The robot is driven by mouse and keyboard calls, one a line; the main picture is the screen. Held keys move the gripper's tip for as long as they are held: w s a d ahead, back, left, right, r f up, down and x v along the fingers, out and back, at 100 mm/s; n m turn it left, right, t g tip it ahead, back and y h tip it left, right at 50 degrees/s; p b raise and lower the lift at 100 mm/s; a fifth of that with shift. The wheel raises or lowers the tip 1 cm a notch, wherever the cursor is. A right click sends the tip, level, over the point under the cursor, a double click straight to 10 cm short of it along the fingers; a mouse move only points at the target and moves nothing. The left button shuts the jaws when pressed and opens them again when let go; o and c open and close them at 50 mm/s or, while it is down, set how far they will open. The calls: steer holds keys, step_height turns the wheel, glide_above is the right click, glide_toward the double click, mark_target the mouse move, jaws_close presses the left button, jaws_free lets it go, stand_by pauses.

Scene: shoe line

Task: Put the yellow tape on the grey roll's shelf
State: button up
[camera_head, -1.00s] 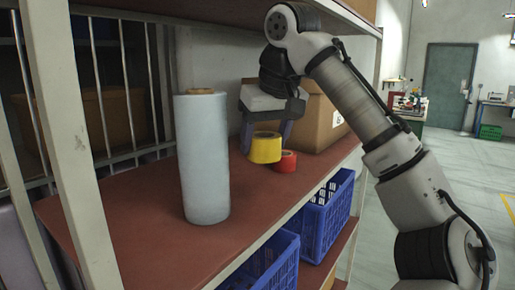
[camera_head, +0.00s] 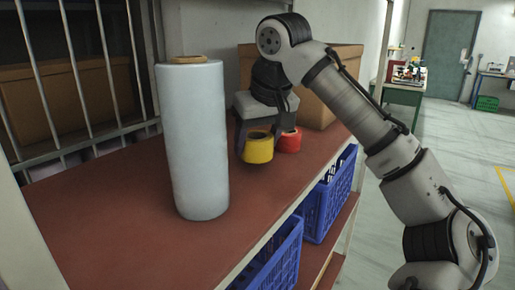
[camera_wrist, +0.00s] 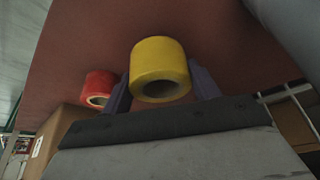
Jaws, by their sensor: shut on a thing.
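The yellow tape (camera_head: 257,147) is a short roll between the fingers of my gripper (camera_head: 255,140), which is shut on it. It also shows in the wrist view (camera_wrist: 159,66) between the two fingers. The grey roll (camera_head: 195,140) is a tall upright cylinder with a brown core, standing on the red-brown shelf (camera_head: 120,235) to the left of my gripper. The tape is over this same shelf; a gap beneath it is hard to judge. A red tape (camera_head: 290,141) is just right of the yellow one and also shows in the wrist view (camera_wrist: 98,88).
A cardboard box (camera_head: 330,85) stands behind the tapes. Blue crates (camera_head: 325,205) sit on the level below. Metal bars (camera_head: 85,75) line the shelf's back left. The shelf in front of the grey roll is clear.

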steer(key=shift+f, duration=1.35)
steer(key=shift+f, duration=0.2)
steer(key=o, duration=1)
steer(key=shift+r, duration=0.1)
steer(key=v, duration=1.2)
steer(key=shift+w+r, duration=0.1)
